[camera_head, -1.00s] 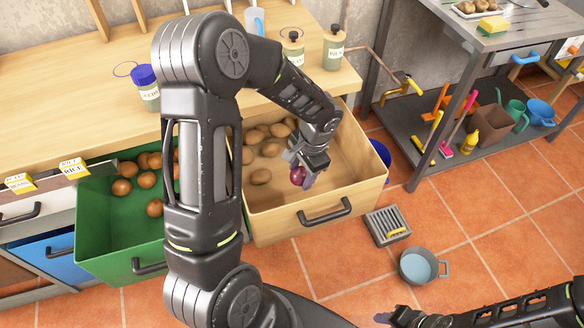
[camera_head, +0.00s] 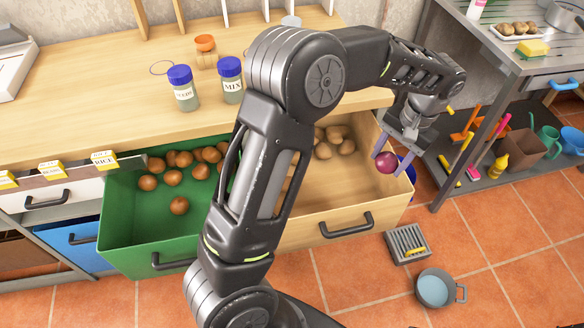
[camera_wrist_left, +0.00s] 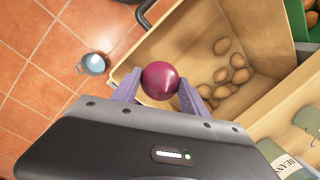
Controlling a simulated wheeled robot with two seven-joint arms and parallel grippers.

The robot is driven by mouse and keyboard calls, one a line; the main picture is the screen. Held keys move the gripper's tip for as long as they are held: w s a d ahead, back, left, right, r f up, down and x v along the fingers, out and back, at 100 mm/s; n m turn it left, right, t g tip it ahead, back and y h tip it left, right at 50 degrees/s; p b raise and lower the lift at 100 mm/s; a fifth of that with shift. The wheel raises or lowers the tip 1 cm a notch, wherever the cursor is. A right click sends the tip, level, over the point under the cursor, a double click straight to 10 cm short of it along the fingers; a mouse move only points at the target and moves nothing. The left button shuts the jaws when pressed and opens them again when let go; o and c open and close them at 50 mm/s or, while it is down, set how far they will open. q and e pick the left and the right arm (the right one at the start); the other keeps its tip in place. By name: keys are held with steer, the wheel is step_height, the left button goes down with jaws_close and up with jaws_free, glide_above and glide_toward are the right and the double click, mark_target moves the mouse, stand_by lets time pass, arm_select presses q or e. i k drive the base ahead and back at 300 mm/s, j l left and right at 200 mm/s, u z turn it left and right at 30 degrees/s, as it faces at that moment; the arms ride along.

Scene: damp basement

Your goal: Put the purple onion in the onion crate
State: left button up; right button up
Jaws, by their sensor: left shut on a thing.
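The purple onion (camera_head: 386,162) is held between the fingers of my left gripper (camera_head: 389,160), above the right end of the open wooden drawer (camera_head: 330,216). In the left wrist view the onion (camera_wrist_left: 160,80) sits between the two purple fingertips, with the wooden drawer's floor (camera_wrist_left: 195,45) beyond it. An open green drawer (camera_head: 125,222) to the left holds several round brown onions (camera_head: 172,178); it looks like the onion crate. My left arm covers the green drawer's right part. My right gripper is out of view.
Several potatoes (camera_head: 335,138) lie at the back of the wooden drawer. Jars with blue lids (camera_head: 182,90) stand on the counter (camera_head: 100,105) above. A grey pan (camera_head: 433,288) and a grate (camera_head: 407,243) are on the tiled floor. A shelf unit (camera_head: 490,170) stands right.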

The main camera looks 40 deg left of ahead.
mark_target(202, 218)
steer(key=k+j, duration=0.4)
steer(key=j, duration=0.2)
steer(key=k+j, duration=0.45)
steer(key=j, duration=0.1)
